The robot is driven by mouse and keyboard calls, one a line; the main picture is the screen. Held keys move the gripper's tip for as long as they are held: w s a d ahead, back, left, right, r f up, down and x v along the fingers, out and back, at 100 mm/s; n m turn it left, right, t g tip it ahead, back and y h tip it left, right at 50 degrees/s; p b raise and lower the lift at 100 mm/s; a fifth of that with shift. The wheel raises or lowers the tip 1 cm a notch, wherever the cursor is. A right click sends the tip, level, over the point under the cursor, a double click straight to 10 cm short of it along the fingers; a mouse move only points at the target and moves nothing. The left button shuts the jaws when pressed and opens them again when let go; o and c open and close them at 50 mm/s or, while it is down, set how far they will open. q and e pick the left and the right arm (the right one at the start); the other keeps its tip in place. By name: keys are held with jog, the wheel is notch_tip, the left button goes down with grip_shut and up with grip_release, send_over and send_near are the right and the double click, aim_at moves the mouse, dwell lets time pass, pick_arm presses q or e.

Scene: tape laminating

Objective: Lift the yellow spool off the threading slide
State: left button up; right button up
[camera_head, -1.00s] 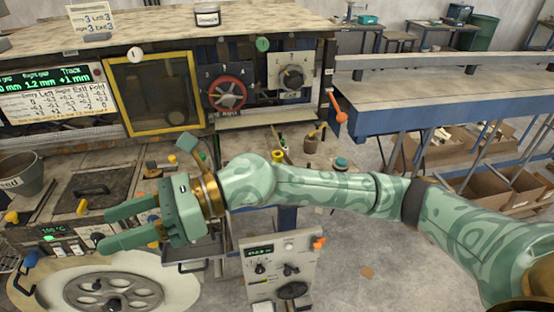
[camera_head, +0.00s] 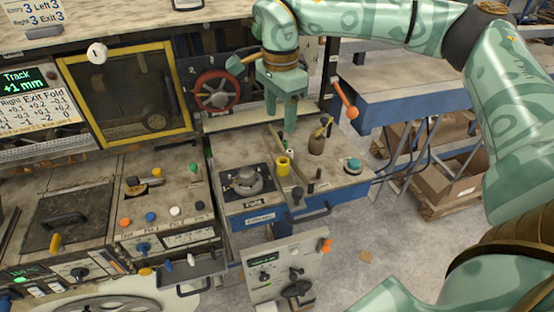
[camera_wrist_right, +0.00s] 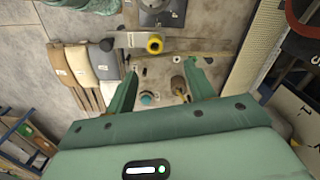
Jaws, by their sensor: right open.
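The yellow spool (camera_head: 283,166) stands upright on the small bench section, at the near end of a narrow bar that looks like the threading slide (camera_head: 275,140). My right gripper (camera_head: 280,122) points down behind the spool, over the far part of the bar. It is open and empty, apart from the spool. In the right wrist view the spool (camera_wrist_right: 154,44) shows its dark centre hole, beyond the gap between the open fingers (camera_wrist_right: 163,70). The spool's exact seat on the slide is hard to make out. My left gripper is not in view.
A brown bottle-like holder (camera_head: 317,143) and a teal-topped knob (camera_head: 353,164) stand right of the slide. A round grey fixture (camera_head: 246,182) is left of the spool. A red handwheel (camera_head: 217,90) and an orange lever (camera_head: 345,98) are behind.

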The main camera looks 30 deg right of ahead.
send_over(283, 162)
notch_tip(283, 162, down, 4)
jog(key=shift+s+a+f, duration=0.1)
jog(key=shift+a+f, duration=0.15)
jog(key=shift+f, duration=0.35)
jog(key=shift+s+a+f, duration=0.1)
jog(key=shift+a+f, duration=0.1)
jog(key=shift+f, duration=0.4)
notch_tip(283, 162, down, 4)
jog(key=shift+d+r, duration=0.1)
jog(key=shift+r, duration=0.1)
notch_tip(283, 162, down, 4)
jog(key=shift+s+d+f, duration=0.1)
jog(key=shift+s+d, duration=0.05)
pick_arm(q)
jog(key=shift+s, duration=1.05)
pick_arm(e)
jog(key=c, duration=1)
